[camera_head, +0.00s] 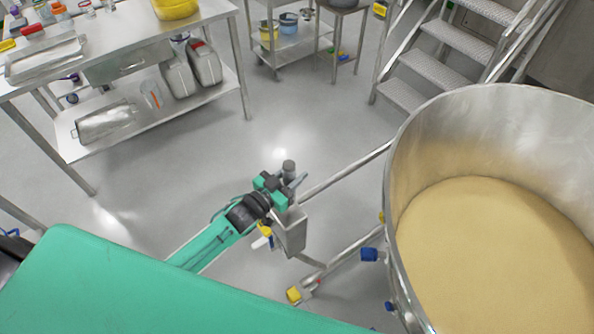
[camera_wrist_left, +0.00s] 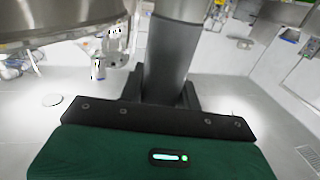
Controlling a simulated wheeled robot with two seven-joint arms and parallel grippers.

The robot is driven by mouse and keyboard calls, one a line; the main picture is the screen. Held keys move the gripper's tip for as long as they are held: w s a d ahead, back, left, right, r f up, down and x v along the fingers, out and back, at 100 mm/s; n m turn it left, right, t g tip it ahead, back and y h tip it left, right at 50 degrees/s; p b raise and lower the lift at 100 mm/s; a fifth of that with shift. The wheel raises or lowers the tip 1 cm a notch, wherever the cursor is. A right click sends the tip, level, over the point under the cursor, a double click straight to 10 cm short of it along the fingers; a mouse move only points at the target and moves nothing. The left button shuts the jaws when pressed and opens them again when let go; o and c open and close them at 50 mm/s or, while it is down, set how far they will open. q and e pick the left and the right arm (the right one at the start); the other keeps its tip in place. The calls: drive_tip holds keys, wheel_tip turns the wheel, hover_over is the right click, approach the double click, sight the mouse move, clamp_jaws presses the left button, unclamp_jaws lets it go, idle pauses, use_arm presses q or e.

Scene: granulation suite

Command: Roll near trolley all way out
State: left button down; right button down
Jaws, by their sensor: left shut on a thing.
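The near trolley carries a big round steel bowl (camera_head: 410,230) filled with tan powder, at the right of the head view. A yellow-and-white castor (camera_head: 294,294) is at the frame's lower end. Part of the bowl shows at upper left there (camera_wrist_left: 55,18). My right gripper is not in view.
A steel table (camera_head: 125,35) with trays and containers stands at upper left, with white jugs (camera_head: 190,70) on its lower shelf. A small shelf cart (camera_head: 290,45) is at the back. Metal steps (camera_head: 430,65) stand behind the bowl. The floor (camera_head: 200,150) between table and trolley is clear.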

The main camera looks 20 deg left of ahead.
sight(284, 179)
use_arm(q)
drive_tip(key=shift+s+a+f, duration=0.2)
drive_tip(key=shift+s+a, duration=0.4)
drive_tip(key=shift+s, duration=0.2)
drive_tip(key=shift+s+a+r, duration=0.1)
drive_tip(key=shift+s+a, duration=0.05)
drive_tip(key=shift+s, duration=0.05)
drive_tip(key=shift+a, duration=0.1)
drive_tip(key=c, duration=1.3)
unclamp_jaws()
drive_tip(key=shift+c, duration=0.2)
drive_tip(key=o, duration=0.3)
drive_tip(key=shift+o, duration=0.2)
drive_tip(key=shift+s+a+r, duration=0.1)
drive_tip(key=shift+s+a, duration=0.05)
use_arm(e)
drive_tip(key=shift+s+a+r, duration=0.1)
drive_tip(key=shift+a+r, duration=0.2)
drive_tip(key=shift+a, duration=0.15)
